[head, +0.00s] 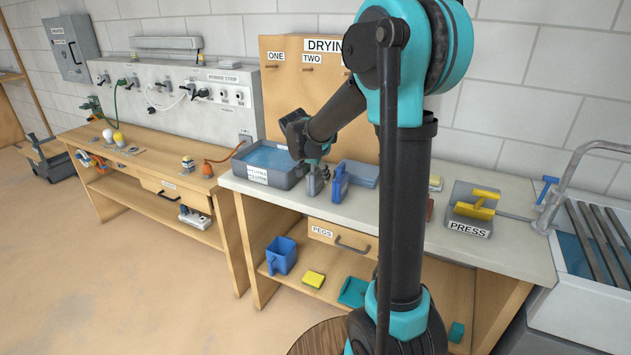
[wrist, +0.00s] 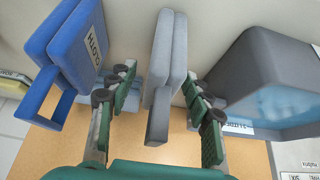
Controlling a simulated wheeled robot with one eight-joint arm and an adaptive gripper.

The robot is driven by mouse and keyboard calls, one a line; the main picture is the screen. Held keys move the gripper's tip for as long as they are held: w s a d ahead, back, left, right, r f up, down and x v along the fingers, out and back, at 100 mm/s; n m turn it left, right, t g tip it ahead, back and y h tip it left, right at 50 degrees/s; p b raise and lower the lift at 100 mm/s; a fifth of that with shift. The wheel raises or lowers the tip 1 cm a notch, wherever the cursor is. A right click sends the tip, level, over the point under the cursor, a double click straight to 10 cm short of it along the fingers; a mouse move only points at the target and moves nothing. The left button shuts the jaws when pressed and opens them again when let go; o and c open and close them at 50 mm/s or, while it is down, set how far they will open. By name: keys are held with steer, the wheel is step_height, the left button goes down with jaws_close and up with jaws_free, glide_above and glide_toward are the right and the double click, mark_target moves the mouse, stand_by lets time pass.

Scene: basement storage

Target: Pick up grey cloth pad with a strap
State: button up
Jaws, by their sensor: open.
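The grey pad (wrist: 165,62) stands upright on the counter in the wrist view, with a narrower grey part, perhaps its strap, toward me. In the head view it is a small grey shape (head: 311,187) between the water tub and the blue item. My gripper (wrist: 160,88) is open, with one green finger on each side of the pad. Gaps show between the fingers and the pad. In the head view my gripper (head: 317,160) is just above the pad, pointing down, and partly hides it.
A grey tub of blue water (head: 290,180) stands close on the pad's left in the head view. A blue item with a handle (head: 340,184) stands close on its right; its label shows in the wrist view (wrist: 78,45). The press (head: 470,212) is farther right on the counter.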

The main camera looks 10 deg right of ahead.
steer(key=shift+x, duration=1.3)
steer(key=shift+c, duration=0.5)
steer(key=c, duration=1)
steer(key=shift+r, duration=0.15)
step_height(320, 180, up, 20)
